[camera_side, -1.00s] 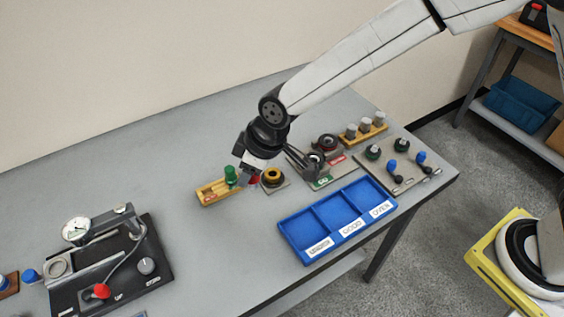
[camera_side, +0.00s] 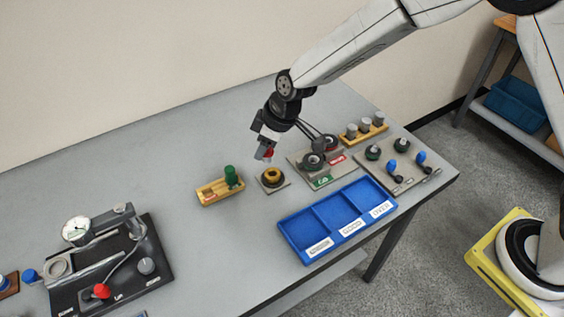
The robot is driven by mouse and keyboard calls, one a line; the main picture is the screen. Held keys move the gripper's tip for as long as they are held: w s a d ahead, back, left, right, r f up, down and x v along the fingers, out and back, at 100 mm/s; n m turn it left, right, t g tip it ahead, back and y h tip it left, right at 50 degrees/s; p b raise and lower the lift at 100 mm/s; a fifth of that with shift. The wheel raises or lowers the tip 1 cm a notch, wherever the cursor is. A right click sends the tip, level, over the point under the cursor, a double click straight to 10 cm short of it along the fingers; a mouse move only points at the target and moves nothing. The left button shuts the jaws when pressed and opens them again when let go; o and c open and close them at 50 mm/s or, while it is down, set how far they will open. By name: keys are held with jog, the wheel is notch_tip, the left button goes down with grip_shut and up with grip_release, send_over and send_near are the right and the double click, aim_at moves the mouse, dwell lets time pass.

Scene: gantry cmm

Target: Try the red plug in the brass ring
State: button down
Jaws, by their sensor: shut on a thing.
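My gripper (camera_side: 265,155) is shut on the red plug (camera_side: 270,153), of which only a small red part shows between the jaws. It is held in the air just above the brass ring (camera_side: 272,175). The ring sits on a small grey plate (camera_side: 285,184) on the table. I cannot tell whether the plug is centred over the ring's hole. The wooden plug holder (camera_side: 209,194) is to the left, with a green plug (camera_side: 231,176) standing at its right end.
A blue three-compartment tray (camera_side: 290,237) lies in front to the right. A plate with dark round gauges (camera_side: 313,160) stands right of the ring, close to my gripper. A dial gauge fixture (camera_side: 76,231) is at the left. The table between is clear.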

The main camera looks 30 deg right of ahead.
aim_at(268, 154)
jog(key=shift+w+d+f, duration=0.15)
jog(key=shift+w+d, duration=0.3)
jog(key=shift+d, duration=0.1)
jog(key=shift+w+d+f, duration=0.15)
jog(key=shift+w+d, duration=0.25)
jog(key=shift+d, duration=0.15)
jog(key=shift+f, duration=0.15)
jog(key=shift+f, duration=2.95)
jog(key=shift+s+f, duration=0.1)
jog(key=shift+f, duration=0.4)
dwell(0.5)
jog(key=shift+r, duration=0.15)
jog(key=shift+r, duration=0.7)
jog(key=shift+r, duration=0.4)
jog(key=shift+r, duration=0.7)
